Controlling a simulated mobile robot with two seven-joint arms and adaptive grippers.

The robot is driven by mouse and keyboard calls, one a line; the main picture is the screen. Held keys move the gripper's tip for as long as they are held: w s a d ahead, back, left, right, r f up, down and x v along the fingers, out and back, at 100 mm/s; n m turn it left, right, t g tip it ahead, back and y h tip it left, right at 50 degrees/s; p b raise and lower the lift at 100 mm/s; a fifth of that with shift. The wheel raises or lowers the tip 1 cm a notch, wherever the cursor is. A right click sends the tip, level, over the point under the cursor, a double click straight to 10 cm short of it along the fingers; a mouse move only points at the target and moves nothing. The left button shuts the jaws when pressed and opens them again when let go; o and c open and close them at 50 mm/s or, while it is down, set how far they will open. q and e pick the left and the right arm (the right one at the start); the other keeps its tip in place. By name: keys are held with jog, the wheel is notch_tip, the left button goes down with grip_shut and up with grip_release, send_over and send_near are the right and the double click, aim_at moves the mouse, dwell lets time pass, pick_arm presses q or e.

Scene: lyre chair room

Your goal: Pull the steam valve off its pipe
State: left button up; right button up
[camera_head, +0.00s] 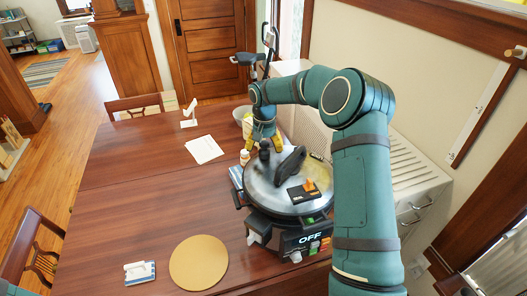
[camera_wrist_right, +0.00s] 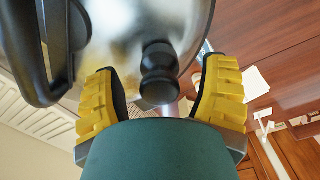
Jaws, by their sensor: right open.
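The steam valve is a black knob (camera_head: 264,153) standing on the glass lid (camera_head: 262,190) of the round electric pan on the table. My right gripper (camera_head: 263,142) is open above the far side of the lid. In the wrist view its yellow fingers (camera_wrist_right: 160,82) stand on either side of the knob, with a gap on each side. The pipe under the valve is hidden. My left gripper is not in view.
A large black lid handle (camera_head: 291,165) rises close beside the valve, also seen in the wrist view (camera_wrist_right: 45,55). An orange-knobbed black block (camera_head: 304,192) is nearby. White bottles stand behind.

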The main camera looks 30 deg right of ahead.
aim_at(264, 143)
grip_shut()
jog(key=shift+r+p, duration=0.4)
jog(key=shift+r, duration=0.3)
dwell(0.8)
jog(key=shift+r+p, duration=0.85)
jog(key=shift+r, duration=0.5)
jog(key=shift+r, duration=1.5)
